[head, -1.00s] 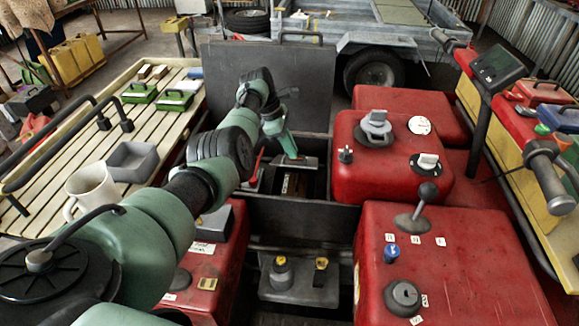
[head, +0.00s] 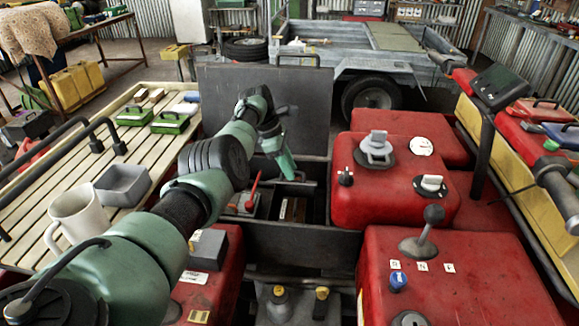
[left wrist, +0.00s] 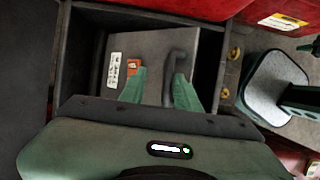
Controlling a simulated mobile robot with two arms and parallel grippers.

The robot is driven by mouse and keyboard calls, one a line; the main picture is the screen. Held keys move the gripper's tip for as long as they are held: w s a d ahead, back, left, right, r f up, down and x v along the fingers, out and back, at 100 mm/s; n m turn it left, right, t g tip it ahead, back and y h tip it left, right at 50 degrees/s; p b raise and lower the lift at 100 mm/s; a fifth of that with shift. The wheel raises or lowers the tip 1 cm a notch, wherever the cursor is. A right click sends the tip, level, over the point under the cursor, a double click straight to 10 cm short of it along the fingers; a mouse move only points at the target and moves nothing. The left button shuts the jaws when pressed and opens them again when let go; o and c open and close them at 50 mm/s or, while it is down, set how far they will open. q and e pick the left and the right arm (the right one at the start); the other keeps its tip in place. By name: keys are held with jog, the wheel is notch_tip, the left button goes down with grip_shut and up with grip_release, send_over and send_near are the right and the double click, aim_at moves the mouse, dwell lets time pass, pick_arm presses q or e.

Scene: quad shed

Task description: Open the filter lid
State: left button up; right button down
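The filter lid appears to be the grey lid (left wrist: 150,62) in the left wrist view, with a dark arched handle (left wrist: 178,66), a white label and an orange label. It sits flat inside a dark-walled compartment. It shows small in the head view (head: 302,188). My left gripper (left wrist: 160,88) is open above the lid, its two green fingers apart. The right-hand finger overlaps the handle in the picture; I cannot tell whether they touch. In the head view the left gripper (head: 290,176) points down into the compartment.
A large dark panel (head: 262,108) stands upright behind the compartment. A red lever (head: 253,190) is left of it, and red housings with knobs (head: 395,200) stand close on the right. A slatted rack (head: 90,185) with a mug (head: 78,212) and a grey tray (head: 122,183) is at left.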

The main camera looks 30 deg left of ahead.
pick_arm(q)
jog(key=shift+w+a+f, duration=0.1)
jog(key=shift+w, duration=0.15)
jog(key=shift+s+r, duration=0.3)
jog(key=shift+r, duration=0.4)
jog(key=p+v, duration=0.1)
jog(key=v, duration=0.6)
